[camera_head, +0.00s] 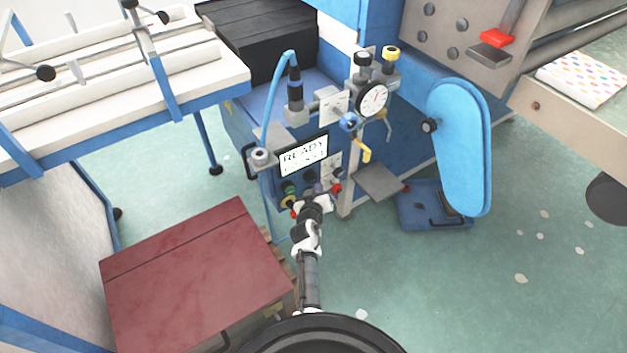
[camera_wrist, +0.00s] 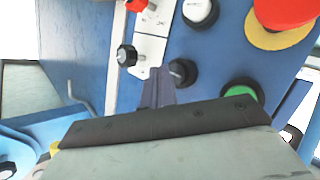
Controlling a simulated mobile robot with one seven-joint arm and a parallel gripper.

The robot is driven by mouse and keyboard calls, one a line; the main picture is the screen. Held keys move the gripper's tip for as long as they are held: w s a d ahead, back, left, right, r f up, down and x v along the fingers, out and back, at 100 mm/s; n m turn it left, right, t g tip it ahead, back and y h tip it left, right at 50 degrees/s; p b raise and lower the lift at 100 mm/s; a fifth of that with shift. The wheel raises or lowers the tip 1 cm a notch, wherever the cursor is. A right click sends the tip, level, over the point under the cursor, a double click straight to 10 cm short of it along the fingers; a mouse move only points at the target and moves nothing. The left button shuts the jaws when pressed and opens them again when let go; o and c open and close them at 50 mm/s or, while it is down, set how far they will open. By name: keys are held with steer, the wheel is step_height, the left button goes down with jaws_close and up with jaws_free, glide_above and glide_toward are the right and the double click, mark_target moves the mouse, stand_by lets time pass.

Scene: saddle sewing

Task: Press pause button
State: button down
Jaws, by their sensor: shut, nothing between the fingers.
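The blue control panel (camera_wrist: 225,55) fills much of the wrist view. It carries a black button (camera_wrist: 182,72), a green button (camera_wrist: 242,90), a white button (camera_wrist: 200,12) and a red mushroom button (camera_wrist: 285,14) on a yellow ring. No label lets me tell which is the pause button. My gripper (camera_wrist: 157,76) is shut and empty, its fingertips just left of the black button in the picture. I cannot tell whether they touch the panel. In the head view, my arm reaches up to the panel's lower part and hides some controls there.
A display (camera_head: 303,156) reading "READY" sits above the controls. A dark red-topped box (camera_head: 190,275) stands at lower left.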

steer(key=s+d+p, duration=0.1)
steer(key=s, duration=0.1)
steer(key=s+d+p, duration=0.1)
steer(key=s+d, duration=0.1)
stand_by(1.0)
